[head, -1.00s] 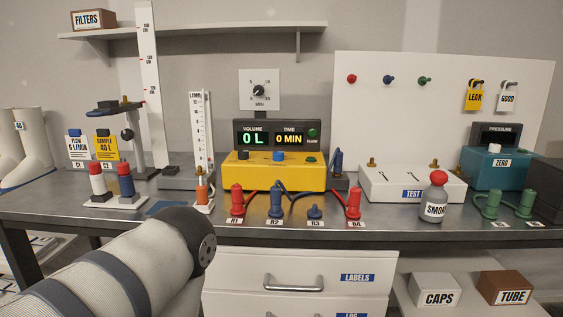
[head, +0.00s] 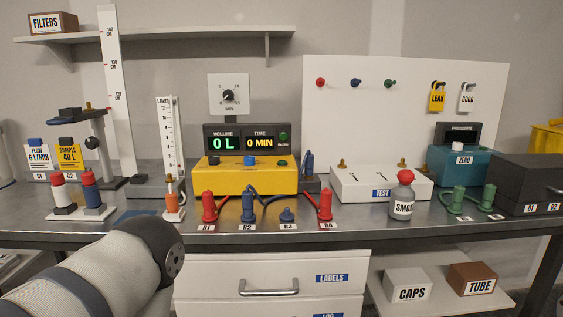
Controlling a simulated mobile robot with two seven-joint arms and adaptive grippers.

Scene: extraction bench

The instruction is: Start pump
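The yellow pump unit (head: 245,181) stands on the bench in the middle of the head view. A blue knob (head: 250,160), a green button (head: 282,163) and an orange-brown part are on its top. Its dark display (head: 245,128) reads volume 0 L and time 0 min, with a green round button (head: 283,137) at its right. Red and blue hoses run in front of it to the plugs R1 (head: 209,206), R2 (head: 248,206) and R4 (head: 325,205). A link of my arm comes in at the lower left. Neither gripper is in view.
A flow meter (head: 168,140) with an orange-based tube stands left of the pump. A white test box (head: 381,183), a smoke bottle (head: 402,200), a teal pressure unit (head: 464,165) and a dark case (head: 528,184) are to the right. The bench's front strip is partly clear.

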